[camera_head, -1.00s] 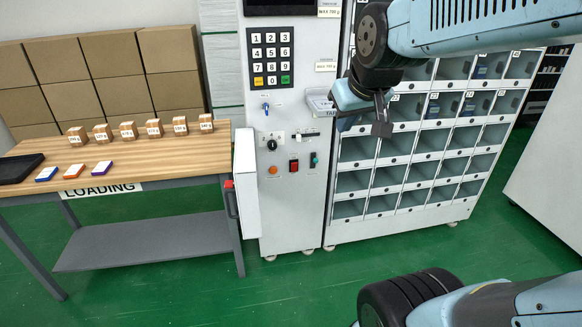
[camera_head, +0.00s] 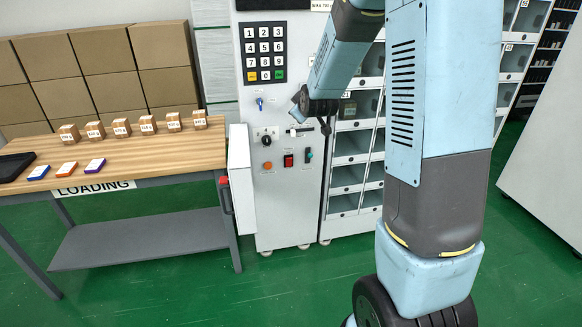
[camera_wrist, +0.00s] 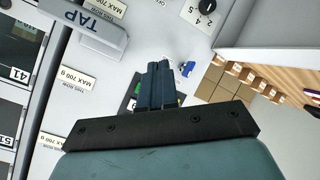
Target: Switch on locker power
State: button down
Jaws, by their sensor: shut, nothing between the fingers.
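The grey control cabinet's front (camera_head: 285,205) carries several controls. In the head view I see a black rotary knob (camera_head: 266,140), an orange button (camera_head: 267,166), a red switch (camera_head: 288,160) and a dark green switch (camera_head: 308,155). A blue key-like part (camera_head: 260,102) sits below the keypad (camera_head: 264,52). The labels are too small to tell which control is locker power. My gripper (camera_head: 326,127) is near the cabinet's right side, right of and above the red switch. In the wrist view its fingers (camera_wrist: 158,68) are together and empty, apart from the knob (camera_wrist: 207,6).
A TAP-marked ledge (camera_wrist: 84,28) sticks out from the cabinet at upper left in the wrist view. Locker compartments (camera_head: 352,145) stand right of the cabinet. A loading table (camera_head: 150,158) with several small boxes stands left. Green floor before the cabinet is clear.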

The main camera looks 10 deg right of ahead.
jog(key=w+f+n+t, duration=0.2)
jog(key=w+f, duration=0.3)
jog(key=f, duration=0.4)
jog(key=w+f+n+t, duration=0.2)
jog(key=w+f+n, duration=0.15)
jog(key=f, duration=0.55)
jog(key=s+f+n+t, duration=0.1)
jog(key=s+f+n, duration=0.1)
jog(key=f, duration=0.7)
jog(key=s+f+n+t, duration=0.2)
jog(key=s+f, duration=0.1)
jog(key=f, duration=0.6)
jog(key=shift+d+n+t, duration=0.3)
jog(key=shift+d+n, duration=0.05)
jog(key=shift+d, duration=0.1)
jog(key=shift+s, duration=0.1)
